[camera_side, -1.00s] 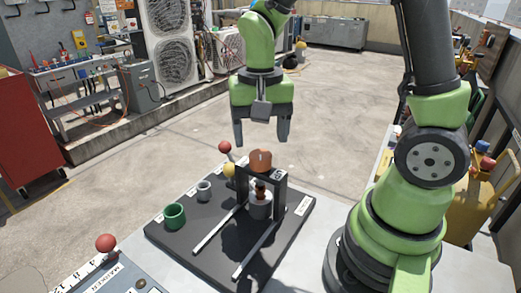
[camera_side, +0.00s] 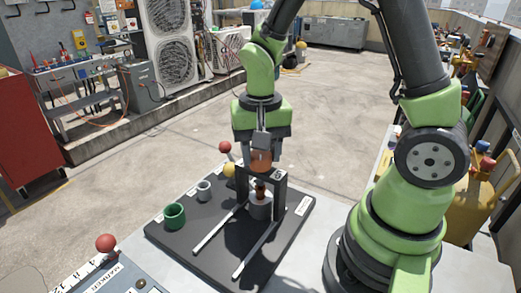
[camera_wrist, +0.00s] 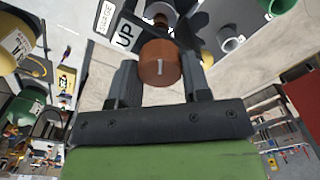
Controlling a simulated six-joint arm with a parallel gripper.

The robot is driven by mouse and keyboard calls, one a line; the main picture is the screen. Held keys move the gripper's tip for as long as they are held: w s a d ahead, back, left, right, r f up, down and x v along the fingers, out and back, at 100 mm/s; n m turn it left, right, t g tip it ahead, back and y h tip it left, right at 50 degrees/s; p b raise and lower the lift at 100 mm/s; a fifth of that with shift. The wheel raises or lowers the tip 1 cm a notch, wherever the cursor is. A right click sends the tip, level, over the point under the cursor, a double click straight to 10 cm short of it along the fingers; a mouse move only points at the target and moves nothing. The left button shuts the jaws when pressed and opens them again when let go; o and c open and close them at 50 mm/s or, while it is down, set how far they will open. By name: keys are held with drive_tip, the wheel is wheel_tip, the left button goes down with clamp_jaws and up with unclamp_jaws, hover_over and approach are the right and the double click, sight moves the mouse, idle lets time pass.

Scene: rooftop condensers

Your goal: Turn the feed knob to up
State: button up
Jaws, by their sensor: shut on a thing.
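The orange-brown round knob (camera_side: 261,163) sits on top of a black frame (camera_side: 280,195) on the dark board. My gripper (camera_side: 261,156) has come down over it from above, with its fingers on either side. In the wrist view the knob (camera_wrist: 159,62) lies between the two dark fingers, and my gripper (camera_wrist: 160,70) is shut on it. A short pale mark shows on the knob's face. A white label (camera_wrist: 124,38) reading UP is beside the knob in the wrist view. The finger contact is partly hidden in the side view.
A grey cylinder (camera_side: 260,208) stands under the frame, near two pale rails (camera_side: 220,227). Red (camera_side: 225,147) and yellow (camera_side: 229,171) balls are close to the frame's left.

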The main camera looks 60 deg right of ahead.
sight(261, 154)
drive_tip(key=shift+n, duration=0.3)
drive_tip(key=n, duration=0.5)
drive_tip(key=shift+n, duration=0.3)
drive_tip(key=n, duration=0.5)
drive_tip(key=shift+n, duration=0.3)
drive_tip(key=o, duration=0.9)
drive_tip(key=shift+r, duration=0.1)
wheel_tip(261, 154, up, 10)
drive_tip(key=shift+f, duration=0.1)
